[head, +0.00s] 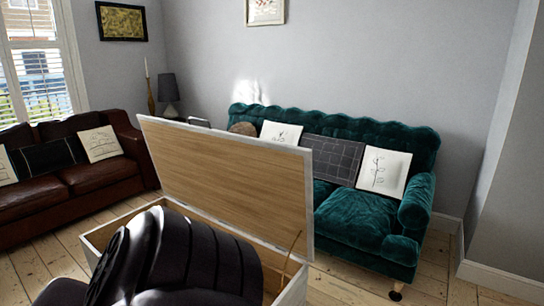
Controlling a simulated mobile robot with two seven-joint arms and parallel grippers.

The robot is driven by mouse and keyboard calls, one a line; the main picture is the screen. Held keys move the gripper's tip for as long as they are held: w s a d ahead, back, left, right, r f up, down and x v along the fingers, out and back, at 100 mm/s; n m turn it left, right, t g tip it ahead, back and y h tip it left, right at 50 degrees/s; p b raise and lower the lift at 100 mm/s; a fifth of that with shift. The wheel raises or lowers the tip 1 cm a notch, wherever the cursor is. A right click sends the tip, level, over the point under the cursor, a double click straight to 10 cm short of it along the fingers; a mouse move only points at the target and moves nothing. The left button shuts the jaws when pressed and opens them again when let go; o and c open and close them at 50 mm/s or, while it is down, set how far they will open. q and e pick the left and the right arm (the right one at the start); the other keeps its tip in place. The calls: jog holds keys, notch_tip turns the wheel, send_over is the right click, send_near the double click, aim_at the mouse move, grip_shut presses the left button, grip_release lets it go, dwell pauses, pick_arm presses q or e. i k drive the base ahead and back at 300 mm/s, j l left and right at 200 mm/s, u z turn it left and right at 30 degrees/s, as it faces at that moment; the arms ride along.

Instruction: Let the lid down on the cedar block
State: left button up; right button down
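A wooden chest (124,221) with pale outer walls stands on the floor in front of me. Its lid (225,175) is up and tilted, with the wood-grain inner face turned toward me and a pale rim. A thin, curved tan strip or cord (291,252) shows at the right end, between lid and chest. A dark arm link of mine covers the chest's near side and most of its inside. I cannot make out the cedar block. Neither of my grippers shows in the head view.
A green velvet sofa (355,217) with cushions stands behind the chest to the right. A brown leather sofa (95,178) is at the left under the window. A dark lamp (168,90) stands between them. Bare floorboards (345,288) lie free to the right of the chest.

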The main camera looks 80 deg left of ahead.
aim_at(263, 189)
jog(key=i+u, duration=0.4)
jog(key=i+l+u, duration=0.25)
jog(key=i+u, duration=0.15)
jog(key=i, duration=0.2)
jog(key=i+u, duration=1.2)
jog(key=u, duration=0.2)
jog(key=i+l+u, duration=0.1)
jog(key=u, duration=0.3)
jog(key=i+l+u, duration=0.15)
jog(key=i+u, duration=0.25)
jog(key=i+l+u, duration=0.1)
jog(key=u, duration=0.25)
jog(key=i+l+u, duration=0.1)
jog(key=u, duration=0.3)
jog(key=i+l+u, duration=0.2)
jog(key=u, duration=0.15)
